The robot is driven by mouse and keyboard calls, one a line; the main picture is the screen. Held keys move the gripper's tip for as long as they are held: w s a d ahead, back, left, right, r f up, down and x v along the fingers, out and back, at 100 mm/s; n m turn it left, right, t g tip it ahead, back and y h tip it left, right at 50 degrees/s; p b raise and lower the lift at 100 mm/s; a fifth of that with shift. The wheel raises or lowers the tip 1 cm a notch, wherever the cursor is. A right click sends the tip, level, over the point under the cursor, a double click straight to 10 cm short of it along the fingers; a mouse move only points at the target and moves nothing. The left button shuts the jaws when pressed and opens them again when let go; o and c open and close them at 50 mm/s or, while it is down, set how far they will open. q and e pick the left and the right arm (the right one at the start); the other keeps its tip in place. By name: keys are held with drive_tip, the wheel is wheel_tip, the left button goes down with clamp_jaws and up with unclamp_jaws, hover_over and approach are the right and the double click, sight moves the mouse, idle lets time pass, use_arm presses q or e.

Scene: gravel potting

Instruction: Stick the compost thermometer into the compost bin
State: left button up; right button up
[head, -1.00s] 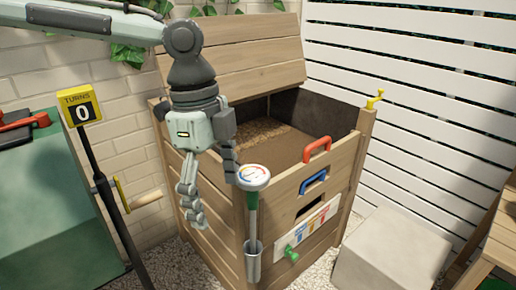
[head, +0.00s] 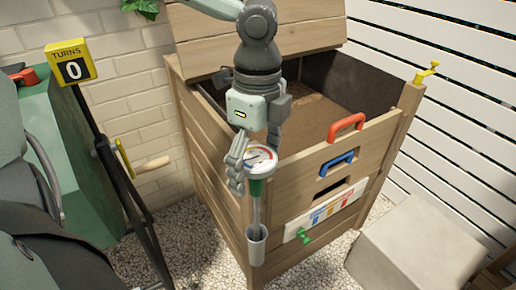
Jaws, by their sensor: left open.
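The compost thermometer (head: 262,159) has a round white dial with coloured marks and a green part below it. It stands upright with its lower stem in a grey metal holder (head: 257,246) on the bin's front corner. The wooden compost bin (head: 215,190) has its lid tilted up, and brown compost (head: 307,118) shows inside. My left gripper (head: 256,157) points down at the dial, its fingers open on either side of it. One finger covers part of the dial, and I cannot tell whether they touch it. My right gripper is not in view.
A yellow turn counter (head: 72,63) on a black post stands left. A pale block (head: 415,250) sits on gravel at the right.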

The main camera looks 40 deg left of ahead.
use_arm(q)
drive_tip(key=shift+f, duration=0.85)
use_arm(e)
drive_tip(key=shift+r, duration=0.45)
use_arm(q)
drive_tip(key=shift+c, duration=0.5)
drive_tip(key=c, duration=1.3)
wheel_tip(320, 180, up, 3)
drive_tip(key=p, duration=0.3)
drive_tip(key=shift+c, duration=0.3)
drive_tip(key=shift+r+p, duration=1.15)
drive_tip(key=shift+r, duration=11.4)
drive_tip(key=shift+c, duration=0.5)
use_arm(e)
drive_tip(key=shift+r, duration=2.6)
